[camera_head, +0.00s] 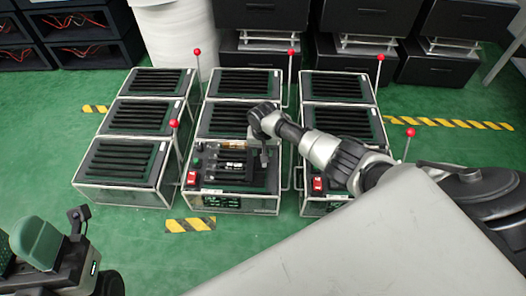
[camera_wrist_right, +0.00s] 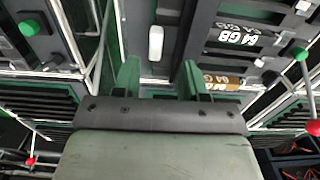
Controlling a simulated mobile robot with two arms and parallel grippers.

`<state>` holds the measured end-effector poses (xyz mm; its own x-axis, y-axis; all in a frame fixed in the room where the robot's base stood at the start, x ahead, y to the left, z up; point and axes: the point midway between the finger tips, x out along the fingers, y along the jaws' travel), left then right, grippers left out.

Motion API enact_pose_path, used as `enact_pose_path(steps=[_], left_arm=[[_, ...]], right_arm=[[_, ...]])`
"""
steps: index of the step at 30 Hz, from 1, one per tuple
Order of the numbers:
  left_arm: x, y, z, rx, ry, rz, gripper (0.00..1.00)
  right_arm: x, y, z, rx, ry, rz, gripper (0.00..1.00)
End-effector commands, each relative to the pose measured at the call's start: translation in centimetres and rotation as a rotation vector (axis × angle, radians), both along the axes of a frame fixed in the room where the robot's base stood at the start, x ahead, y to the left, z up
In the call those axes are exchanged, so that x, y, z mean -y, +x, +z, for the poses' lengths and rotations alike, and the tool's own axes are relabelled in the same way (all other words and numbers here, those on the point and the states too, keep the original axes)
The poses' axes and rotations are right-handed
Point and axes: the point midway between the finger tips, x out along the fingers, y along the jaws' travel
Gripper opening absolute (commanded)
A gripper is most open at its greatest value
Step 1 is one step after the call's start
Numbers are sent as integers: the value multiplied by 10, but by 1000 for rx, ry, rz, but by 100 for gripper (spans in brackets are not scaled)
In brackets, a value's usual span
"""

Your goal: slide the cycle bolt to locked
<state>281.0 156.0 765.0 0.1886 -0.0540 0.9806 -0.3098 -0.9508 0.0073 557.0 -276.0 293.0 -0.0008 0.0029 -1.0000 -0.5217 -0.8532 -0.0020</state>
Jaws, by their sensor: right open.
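My right gripper (camera_wrist_right: 160,74) is open, with its two green fingers apart at the bottom centre of the right wrist view. A small pale rounded handle (camera_wrist_right: 155,43) stands on a dark panel (camera_wrist_right: 150,15) just beyond the gap between the fingers. I cannot tell for certain whether this handle is the cycle bolt. Nothing shows between the fingertips. In the head view my right arm reaches over the front middle unit (camera_head: 235,203), and its wrist hides part of that unit's top. My left gripper (camera_head: 62,232) is at the lower left, away from the units; its jaw opening is unclear.
Several framed units with black ribbed tops stand in rows, with red-tipped rods (camera_head: 197,52) rising beside them. A red switch (camera_head: 192,179) is on the front middle unit. A white cylinder (camera_head: 176,38) and dark cabinets stand behind.

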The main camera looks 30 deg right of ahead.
Motion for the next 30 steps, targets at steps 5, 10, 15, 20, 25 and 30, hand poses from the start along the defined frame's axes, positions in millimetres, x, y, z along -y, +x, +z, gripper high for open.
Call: enact_pose_path(steps=[5, 10, 15, 20, 25, 30], left_arm=[[0, -2, 21, -12, -2, -1, 43], [0, -2, 28, -10, -1, -1, 43], [0, -2, 28, -10, -1, -1, 43], [0, -2, 27, -11, -1, -1, 43], [0, -2, 27, -11, -1, -1, 43], [0, -2, 28, -6, -3, 0, 43]], right_arm=[[0, 0, 38, 0, 0, 1, 43], [0, 0, 51, 0, 1, 0, 43], [-1, 0, 52, -1, 1, 0, 43], [-1, 0, 52, -1, 1, 0, 43], [-1, 0, 51, -1, 1, 0, 43], [-8, 1, 50, 29, 11, 21, 43]])
